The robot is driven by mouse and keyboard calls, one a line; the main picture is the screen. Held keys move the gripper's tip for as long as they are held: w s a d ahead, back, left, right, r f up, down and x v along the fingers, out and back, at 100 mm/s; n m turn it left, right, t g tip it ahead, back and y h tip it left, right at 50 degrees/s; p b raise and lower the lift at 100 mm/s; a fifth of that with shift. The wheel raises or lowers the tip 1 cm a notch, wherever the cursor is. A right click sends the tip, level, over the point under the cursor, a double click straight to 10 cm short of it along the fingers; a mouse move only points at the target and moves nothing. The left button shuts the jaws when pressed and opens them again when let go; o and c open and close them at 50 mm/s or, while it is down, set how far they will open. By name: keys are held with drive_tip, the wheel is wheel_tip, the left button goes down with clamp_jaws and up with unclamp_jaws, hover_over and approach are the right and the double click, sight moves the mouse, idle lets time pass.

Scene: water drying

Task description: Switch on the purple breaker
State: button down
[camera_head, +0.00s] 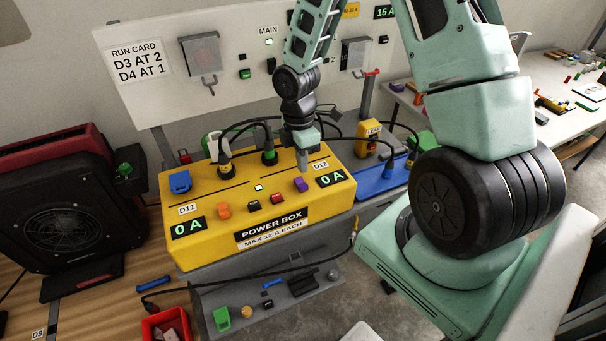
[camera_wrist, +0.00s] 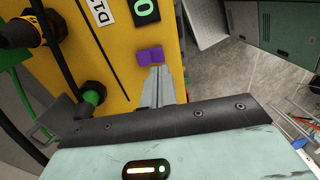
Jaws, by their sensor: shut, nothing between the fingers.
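The purple breaker (camera_head: 300,185) is a small rocker on the top face of the yellow power box (camera_head: 196,245), just left of the right-hand 0 A display (camera_head: 332,179). In the wrist view the purple breaker (camera_wrist: 150,56) lies right at the fingertips. My gripper (camera_head: 303,168) points down over the box, its fingers closed together with nothing between them. In the wrist view the tips of my gripper (camera_wrist: 157,68) touch or nearly touch the breaker's edge; I cannot tell which. Both box displays read 0 A.
An orange breaker (camera_head: 224,210), a black one (camera_head: 253,206) and a red one (camera_head: 278,198) sit in the same row. Plugs with black cables (camera_head: 268,154) stand along the box's back. A blue power strip (camera_head: 380,180) lies to the right, a black fan (camera_head: 65,215) to the left.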

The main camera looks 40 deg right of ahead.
sight(304, 186)
drive_tip(key=shift+s+a+f+p, duration=0.1)
drive_tip(key=shift+s+f+p, duration=0.1)
drive_tip(key=shift+f, duration=1)
drive_tip(key=shift+s+f+p, duration=0.1)
drive_tip(key=shift+f+p, duration=0.1)
drive_tip(key=shift+f, duration=1)
drive_tip(key=shift+s+f, duration=0.1)
drive_tip(key=shift+f, duration=0.1)
drive_tip(key=shift+w+r, duration=0.2)
drive_tip(key=shift+w, duration=0.35)
drive_tip(key=shift+w+d+p, duration=0.25)
drive_tip(key=shift+p, duration=0.15)
drive_tip(key=shift+r, duration=0.1)
